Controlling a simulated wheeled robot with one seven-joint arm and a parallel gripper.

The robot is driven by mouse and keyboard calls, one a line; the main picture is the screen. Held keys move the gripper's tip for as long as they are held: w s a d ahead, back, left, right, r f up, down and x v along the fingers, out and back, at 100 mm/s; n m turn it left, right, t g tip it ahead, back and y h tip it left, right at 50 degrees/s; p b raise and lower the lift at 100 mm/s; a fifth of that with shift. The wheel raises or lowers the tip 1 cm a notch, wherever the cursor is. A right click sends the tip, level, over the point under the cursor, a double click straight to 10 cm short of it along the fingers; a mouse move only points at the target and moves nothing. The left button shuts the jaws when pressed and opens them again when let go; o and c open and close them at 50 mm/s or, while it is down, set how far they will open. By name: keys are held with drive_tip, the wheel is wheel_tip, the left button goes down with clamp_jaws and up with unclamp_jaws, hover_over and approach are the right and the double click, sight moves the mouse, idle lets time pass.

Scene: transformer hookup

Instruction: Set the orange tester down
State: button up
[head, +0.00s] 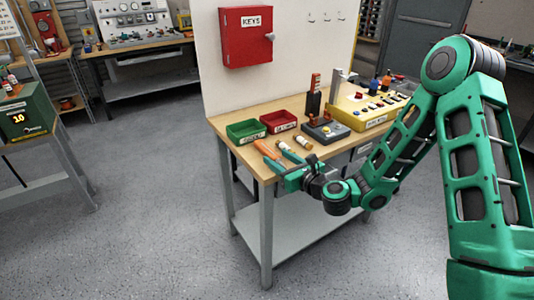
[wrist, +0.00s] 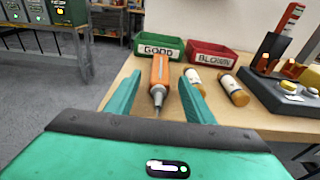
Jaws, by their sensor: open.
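The orange tester (wrist: 159,72) lies on the wooden workbench (wrist: 118,84), its thin dark tip pointing toward me. It also shows in the head view (head: 265,150) near the bench's front left corner. My gripper (wrist: 157,98) is open, with one green finger on each side of the tester. The fingers look apart from it, with a gap on both sides. In the head view my gripper (head: 284,172) reaches in over the bench's front edge.
Two cream-and-brown fuses (wrist: 197,82) (wrist: 233,90) lie right of the tester. A green GOOD bin (wrist: 158,46) and a red BLOWN bin (wrist: 212,55) stand behind.

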sight(271, 152)
drive_tip(key=shift+x, duration=2.65)
drive_tip(key=shift+c, duration=0.5)
clamp_jaws()
drive_tip(key=shift+w+d, duration=0.1)
